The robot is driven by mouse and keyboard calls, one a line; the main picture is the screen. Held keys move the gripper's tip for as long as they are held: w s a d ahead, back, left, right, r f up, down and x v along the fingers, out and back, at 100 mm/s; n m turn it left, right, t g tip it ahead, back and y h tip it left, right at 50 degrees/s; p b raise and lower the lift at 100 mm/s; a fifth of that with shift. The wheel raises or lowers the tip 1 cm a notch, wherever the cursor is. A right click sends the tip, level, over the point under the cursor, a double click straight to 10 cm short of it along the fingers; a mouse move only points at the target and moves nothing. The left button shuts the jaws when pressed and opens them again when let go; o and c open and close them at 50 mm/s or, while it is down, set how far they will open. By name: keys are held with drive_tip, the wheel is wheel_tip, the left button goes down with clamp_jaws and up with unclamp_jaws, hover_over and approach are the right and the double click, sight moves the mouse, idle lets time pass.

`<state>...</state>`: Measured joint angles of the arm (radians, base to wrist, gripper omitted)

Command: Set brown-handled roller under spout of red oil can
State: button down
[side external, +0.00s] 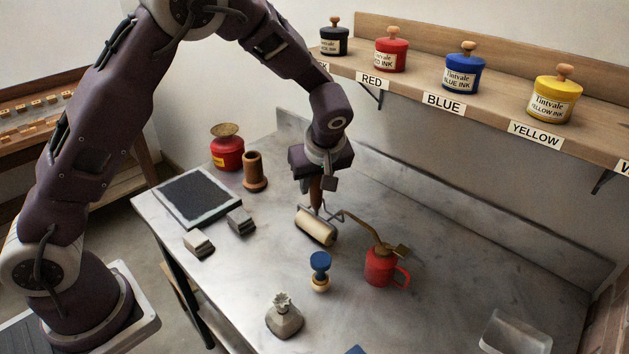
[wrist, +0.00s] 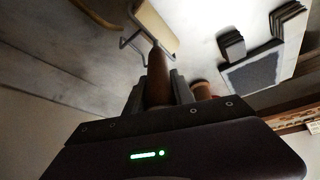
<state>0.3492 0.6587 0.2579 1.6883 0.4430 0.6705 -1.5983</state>
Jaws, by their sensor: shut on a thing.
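The roller (side external: 316,226) has a cream cylinder, a wire frame and a brown handle. My gripper (side external: 316,184) is shut on the brown handle, which points up, with the cylinder below it close to the metal bench. I cannot tell whether the cylinder touches the bench. In the wrist view the handle (wrist: 158,78) stands between my gripper's fingers (wrist: 160,88), and part of the cream cylinder (wrist: 156,24) shows beyond it. The red oil can (side external: 382,266) stands upright to the right of the roller. Its brass spout (side external: 357,219) reaches up and left toward the roller's frame.
A dark slab (side external: 198,196), grey blocks (side external: 240,221), a brown cylinder (side external: 255,172) and a red can (side external: 227,150) are left. An ink shelf (side external: 490,105) runs behind. The bench's right is mostly clear.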

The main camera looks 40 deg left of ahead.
idle(0.3)
drive_tip(key=shift+c, duration=1.8)
unclamp_jaws()
drive_tip(key=shift+f, duration=0.1)
drive_tip(key=shift+r, duration=4.05)
